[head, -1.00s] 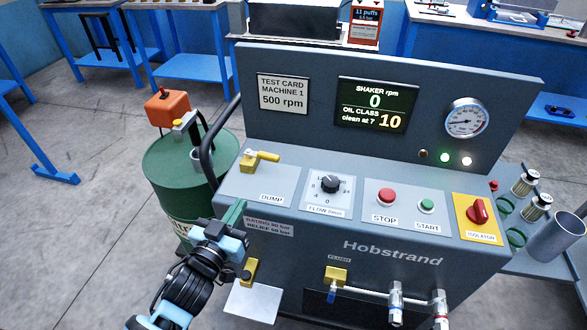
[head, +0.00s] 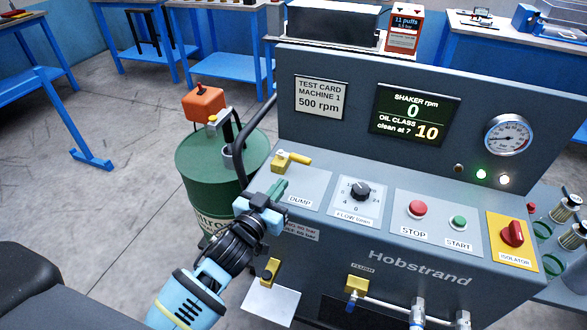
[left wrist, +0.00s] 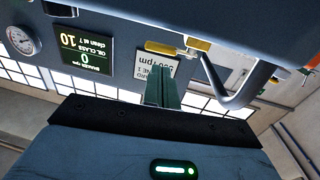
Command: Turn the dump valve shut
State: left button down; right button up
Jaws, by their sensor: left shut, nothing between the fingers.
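The dump valve (head: 290,160) is a yellow block with a yellow lever on the sloped panel, above the DUMP label. Its lever points to the right in the head view. My left gripper (head: 279,187) is shut and empty, just in front of the valve and near the panel's left edge. In the left wrist view, the yellow lever (left wrist: 166,47) lies beyond the green fingertips (left wrist: 165,76), with a visible gap between them. My right gripper is in neither view.
The flow knob (head: 359,190), red stop button (head: 418,208), green start button (head: 459,222) and red isolator (head: 513,234) lie to the right.

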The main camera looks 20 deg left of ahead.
aim_at(300, 160)
pick_arm(q)
jog(key=w, duration=0.4)
jog(key=w+d, duration=0.1)
jog(key=w, duration=0.2)
jog(key=shift+w+d, duration=0.1)
jog(key=shift+w, duration=0.05)
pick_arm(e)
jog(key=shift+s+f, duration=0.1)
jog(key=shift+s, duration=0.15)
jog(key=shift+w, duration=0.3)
pick_arm(q)
jog(key=shift+w+d, duration=0.1)
jog(key=shift+w, duration=0.2)
jog(key=shift+w+r, duration=0.1)
jog(key=shift+r, duration=0.2)
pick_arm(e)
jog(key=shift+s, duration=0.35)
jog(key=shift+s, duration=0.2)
